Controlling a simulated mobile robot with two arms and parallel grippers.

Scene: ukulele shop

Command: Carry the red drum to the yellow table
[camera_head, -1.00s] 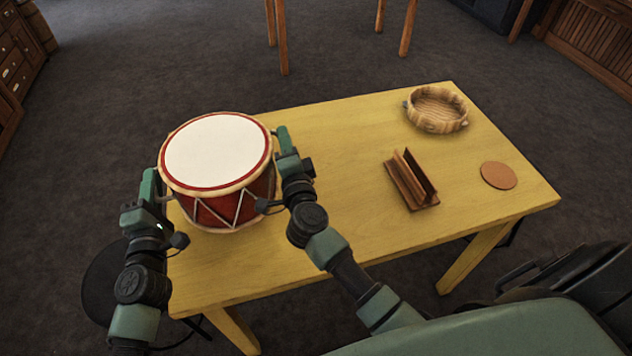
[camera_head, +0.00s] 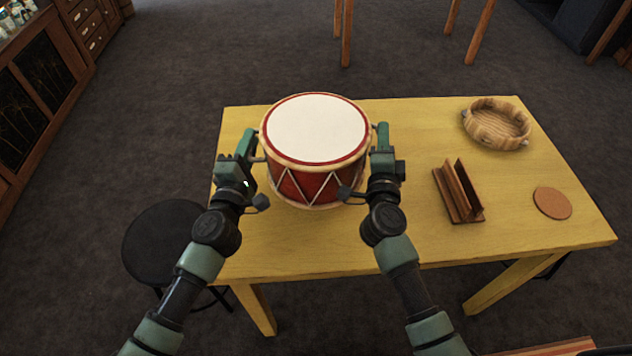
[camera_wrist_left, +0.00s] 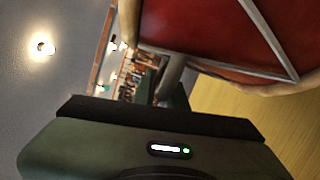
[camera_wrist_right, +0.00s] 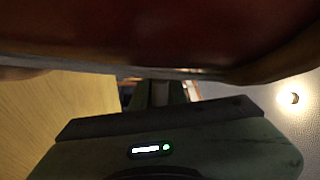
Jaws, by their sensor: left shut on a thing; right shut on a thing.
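The red drum (camera_head: 310,186) has a white head, cream rims and white zigzag cords. It is upright over the left part of the yellow table (camera_head: 400,125). I cannot tell whether its base touches the tabletop. My left gripper (camera_head: 252,148) is shut on the drum's left side. My right gripper (camera_head: 378,140) is shut on its right side. The drum's red wall fills the top of the left wrist view (camera_wrist_left: 200,25) and of the right wrist view (camera_wrist_right: 160,30), close to the fingers.
A wooden tambourine (camera_head: 497,125), a brown slotted wooden stand (camera_head: 458,192) and a round brown coaster (camera_head: 552,203) lie on the table's right half. A black round stool (camera_head: 165,240) stands at the table's left front. Wooden cabinets (camera_head: 45,100) are at the far left.

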